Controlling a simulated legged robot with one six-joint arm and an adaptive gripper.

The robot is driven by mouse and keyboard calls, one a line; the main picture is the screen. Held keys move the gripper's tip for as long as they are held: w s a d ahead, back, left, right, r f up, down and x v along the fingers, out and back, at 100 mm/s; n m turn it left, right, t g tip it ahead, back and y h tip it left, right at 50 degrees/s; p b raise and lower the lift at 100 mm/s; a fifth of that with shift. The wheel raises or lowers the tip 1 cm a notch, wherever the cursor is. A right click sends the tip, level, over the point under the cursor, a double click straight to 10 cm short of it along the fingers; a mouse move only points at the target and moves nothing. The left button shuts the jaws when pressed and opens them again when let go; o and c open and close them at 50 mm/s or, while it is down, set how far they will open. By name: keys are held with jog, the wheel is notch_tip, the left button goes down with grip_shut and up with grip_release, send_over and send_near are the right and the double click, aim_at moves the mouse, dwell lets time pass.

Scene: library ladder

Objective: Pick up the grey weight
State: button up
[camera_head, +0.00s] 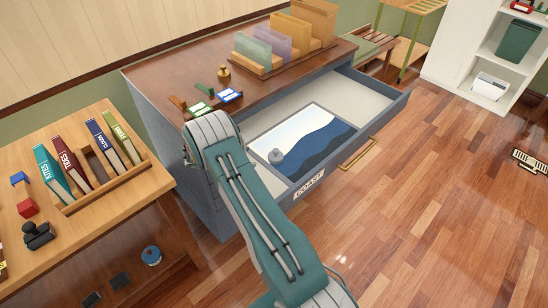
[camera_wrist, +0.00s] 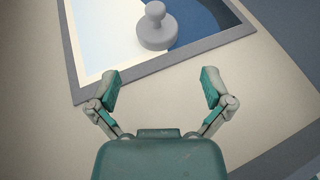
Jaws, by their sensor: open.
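The grey weight (camera_head: 276,156) is a round disc with a knob on top. It sits upright on a framed blue, pale and white picture (camera_head: 318,138) inside the open drawer (camera_head: 376,128). In the wrist view the weight (camera_wrist: 155,28) is at the top middle, beyond my fingertips. My gripper (camera_wrist: 160,88) is open and empty, its two fingers spread apart over the bare drawer bottom, short of the picture's edge. In the head view my gripper is hidden behind my own arm.
The drawer front has a brass handle (camera_head: 357,155) and a "COAST" label (camera_head: 309,184). The cabinet top (camera_head: 167,75) holds a brass weight (camera_head: 223,73), small cards and a file rack (camera_head: 284,55). A wooden table (camera_head: 85,130) with books stands at left. The floor at right is mostly clear.

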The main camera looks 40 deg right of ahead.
aim_at(274, 155)
jog(key=x, duration=1)
jog(key=shift+w+d, duration=0.15)
jog(key=shift+d, duration=0.3)
jog(key=shift+d, duration=0.1)
jog(key=c, duration=1.1)
